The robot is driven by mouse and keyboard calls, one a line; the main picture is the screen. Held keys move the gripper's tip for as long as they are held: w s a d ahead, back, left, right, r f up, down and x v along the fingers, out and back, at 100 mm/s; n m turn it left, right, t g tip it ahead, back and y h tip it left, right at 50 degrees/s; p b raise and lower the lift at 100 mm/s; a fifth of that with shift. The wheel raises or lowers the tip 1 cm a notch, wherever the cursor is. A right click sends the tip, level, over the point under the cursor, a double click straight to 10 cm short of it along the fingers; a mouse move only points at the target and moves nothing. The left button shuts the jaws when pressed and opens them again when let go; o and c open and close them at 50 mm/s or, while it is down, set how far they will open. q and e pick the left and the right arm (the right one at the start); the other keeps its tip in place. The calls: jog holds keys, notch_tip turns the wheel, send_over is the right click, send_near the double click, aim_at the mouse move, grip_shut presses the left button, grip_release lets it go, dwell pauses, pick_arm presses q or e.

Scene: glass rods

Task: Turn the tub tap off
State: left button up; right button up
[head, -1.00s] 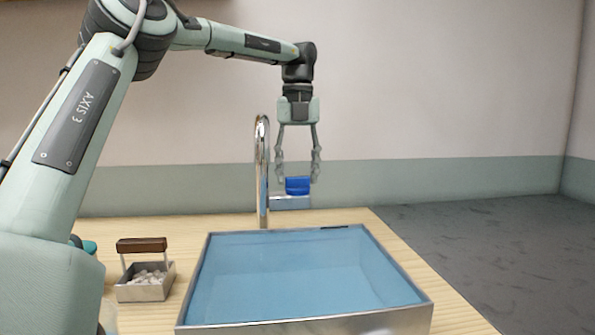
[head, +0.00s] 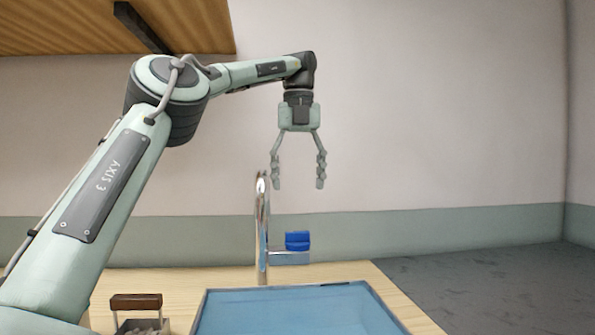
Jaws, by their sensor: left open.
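The tub tap (head: 262,230) is a tall chrome spout with a curved top, standing at the back edge of the tub. A blue handle (head: 297,241) sits on a short metal arm that juts to the right from the tap. The tub (head: 290,312) is filled with blue and is cut off by the bottom edge of the head view. My left gripper (head: 298,186) points down above the blue handle, open and empty, with a clear gap between its fingertips and the handle. My right gripper is not in view.
A small metal box with a brown handle (head: 136,302) stands on the wooden counter (head: 222,279) left of the tub. A pale wall is behind. The grey floor at the right is clear. A wooden overhang (head: 60,28) is at the upper left.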

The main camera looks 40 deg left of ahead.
aim_at(297, 237)
pick_arm(q)
jog(key=shift+s+r, duration=0.1)
jog(key=shift+r, duration=0.85)
notch_tip(297, 237, down, 12)
dwell(0.8)
jog(key=shift+r, duration=0.15)
